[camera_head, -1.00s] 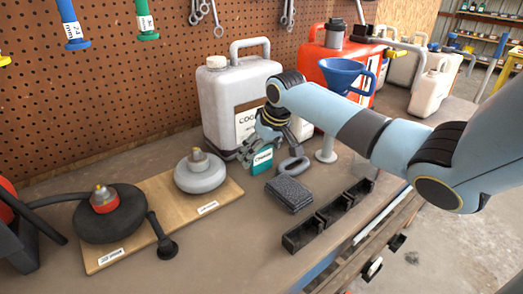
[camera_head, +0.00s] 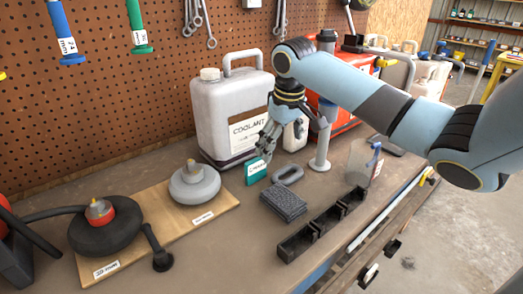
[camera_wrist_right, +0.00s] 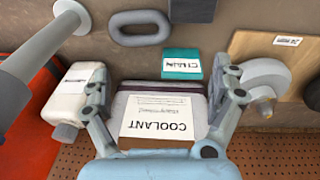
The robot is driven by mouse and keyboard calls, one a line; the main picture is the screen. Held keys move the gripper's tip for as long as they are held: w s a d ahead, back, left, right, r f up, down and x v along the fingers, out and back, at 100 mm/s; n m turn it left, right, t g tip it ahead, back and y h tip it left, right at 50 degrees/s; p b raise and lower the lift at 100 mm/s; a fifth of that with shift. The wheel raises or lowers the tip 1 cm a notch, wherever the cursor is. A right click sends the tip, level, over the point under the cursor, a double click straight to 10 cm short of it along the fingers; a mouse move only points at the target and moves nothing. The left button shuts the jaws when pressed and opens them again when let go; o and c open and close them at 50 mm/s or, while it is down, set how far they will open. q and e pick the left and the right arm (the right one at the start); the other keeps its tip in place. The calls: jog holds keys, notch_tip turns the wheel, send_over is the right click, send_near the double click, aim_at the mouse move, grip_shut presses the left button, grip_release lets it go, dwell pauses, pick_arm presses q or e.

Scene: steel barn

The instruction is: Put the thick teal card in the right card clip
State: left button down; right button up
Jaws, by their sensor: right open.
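The teal card (camera_head: 256,171), with a white label, is at the bench in front of the coolant jug; it also shows in the right wrist view (camera_wrist_right: 182,62). My right gripper (camera_head: 264,152) is open and empty, just above and behind the card. In the wrist view the card is beyond the spread fingertips (camera_wrist_right: 165,82), with no finger clearly touching it. A row of three black open holders (camera_head: 322,221) sits near the bench's front edge; I cannot tell whether these are the card clips. My left gripper is not in view.
The coolant jug (camera_head: 228,112) stands close behind the gripper. A grey ring (camera_head: 289,175), a dark ribbed block (camera_head: 284,201) and a grey post (camera_head: 320,148) stand near the card. A wooden board (camera_head: 143,240) carrying two round weights lies left. Bare bench shows in front.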

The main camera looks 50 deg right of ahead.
send_near(256, 160)
jog(key=shift+g+y, duration=0.3)
jog(key=shift+y, duration=0.1)
jog(key=f, duration=0.3)
jog(key=w+d+f, duration=0.1)
jog(key=f, duration=0.1)
jog(key=shift+d+f, duration=0.1)
jog(key=shift+f, duration=0.05)
jog(key=shift+w+f+p, duration=0.2)
jog(key=shift+w+f, duration=0.05)
jog(key=shift+f, duration=1.15)
jog(key=shift+w+f+p, duration=0.15)
jog(key=shift+w+f, duration=0.1)
jog(key=shift+f, duration=1.1)
jog(key=c, duration=1.1)
jog(key=shift+r, duration=0.1)
jog(key=shift+c, duration=0.8)
